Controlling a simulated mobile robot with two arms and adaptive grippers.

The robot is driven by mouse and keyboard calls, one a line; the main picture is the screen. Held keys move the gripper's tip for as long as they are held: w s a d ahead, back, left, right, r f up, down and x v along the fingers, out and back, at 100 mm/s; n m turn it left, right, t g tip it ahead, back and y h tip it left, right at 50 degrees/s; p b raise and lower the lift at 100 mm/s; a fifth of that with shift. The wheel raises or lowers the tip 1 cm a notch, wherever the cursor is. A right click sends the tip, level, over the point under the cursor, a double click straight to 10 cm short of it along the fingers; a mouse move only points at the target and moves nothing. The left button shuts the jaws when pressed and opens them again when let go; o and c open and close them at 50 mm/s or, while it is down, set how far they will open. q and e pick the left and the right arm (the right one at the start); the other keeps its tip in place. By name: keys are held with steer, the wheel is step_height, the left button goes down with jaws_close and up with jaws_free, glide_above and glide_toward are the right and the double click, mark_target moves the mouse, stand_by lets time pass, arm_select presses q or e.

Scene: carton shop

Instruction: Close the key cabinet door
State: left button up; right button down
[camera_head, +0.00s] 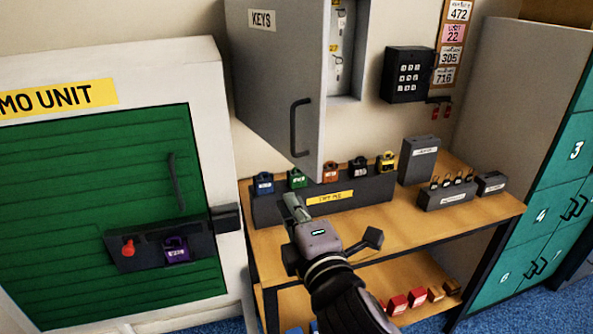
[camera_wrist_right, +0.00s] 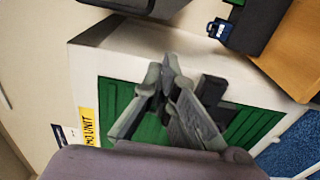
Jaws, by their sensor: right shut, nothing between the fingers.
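The key cabinet door (camera_head: 275,70) is a grey panel with a KEYS label and a dark bar handle (camera_head: 295,127). It stands open, swung out from the wall. The cabinet's inside (camera_head: 342,50) shows to its right, with keys hanging in it. My right gripper (camera_head: 292,204) is below the door's lower edge, in front of the padlock rack, apart from the handle. Its fingers are together and empty; they also show in the right wrist view (camera_wrist_right: 166,75), in front of the demo unit. My left gripper is not in view.
A white demo unit (camera_head: 215,100) with a green door (camera_head: 90,200) stands at the left. A wooden bench (camera_head: 440,215) carries a rack of several padlocks (camera_head: 370,190) and grey boxes (camera_head: 418,160). A keypad (camera_head: 408,75) is right of the cabinet. Teal lockers (camera_head: 560,190) stand at the right.

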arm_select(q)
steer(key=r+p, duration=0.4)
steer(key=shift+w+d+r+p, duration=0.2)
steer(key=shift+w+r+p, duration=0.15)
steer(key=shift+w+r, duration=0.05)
arm_select(e)
steer(key=w, duration=1.2)
steer(key=shift+d, duration=0.2)
steer(key=shift+w, duration=0.1)
